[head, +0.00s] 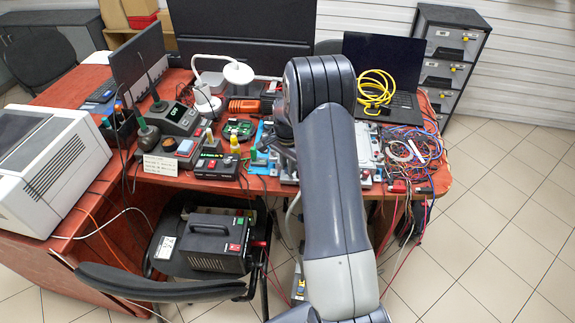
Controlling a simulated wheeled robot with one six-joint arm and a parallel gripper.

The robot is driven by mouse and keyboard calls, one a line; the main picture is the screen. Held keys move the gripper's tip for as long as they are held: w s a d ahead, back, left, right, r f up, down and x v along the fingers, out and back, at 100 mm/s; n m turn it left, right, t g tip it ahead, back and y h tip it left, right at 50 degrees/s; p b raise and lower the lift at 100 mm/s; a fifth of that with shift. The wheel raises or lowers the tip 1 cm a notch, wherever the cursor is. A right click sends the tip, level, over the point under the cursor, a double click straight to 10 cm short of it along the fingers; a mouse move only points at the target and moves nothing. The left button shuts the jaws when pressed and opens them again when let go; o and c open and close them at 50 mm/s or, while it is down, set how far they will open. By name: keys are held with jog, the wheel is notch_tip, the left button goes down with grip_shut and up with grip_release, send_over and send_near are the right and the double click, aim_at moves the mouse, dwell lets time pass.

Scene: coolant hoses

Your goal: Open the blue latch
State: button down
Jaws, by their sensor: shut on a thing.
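My arm rises through the middle of the head view and bends down over the front of the red-brown table (115,172). Its end reaches a grey and metal fixture (365,178) at the table's front edge. The arm covers most of this fixture. The fingers of my gripper are hidden behind the arm and the fixture parts. I cannot make out the blue latch. A light blue patch (258,157) shows just left of the arm's end, but I cannot tell what it belongs to.
Left of the fixture stand a black control box with coloured knobs (217,165) and a soldering station (172,118). Right of it lie tangled wires (410,150). Behind are a laptop with a yellow cable coil (375,88) and a white lamp (238,73). A chair (160,289) stands in front.

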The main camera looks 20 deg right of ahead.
jog(key=c, duration=1.3)
grip_release()
jog(key=shift+w+r, duration=0.1)
jog(key=shift+r, duration=0.05)
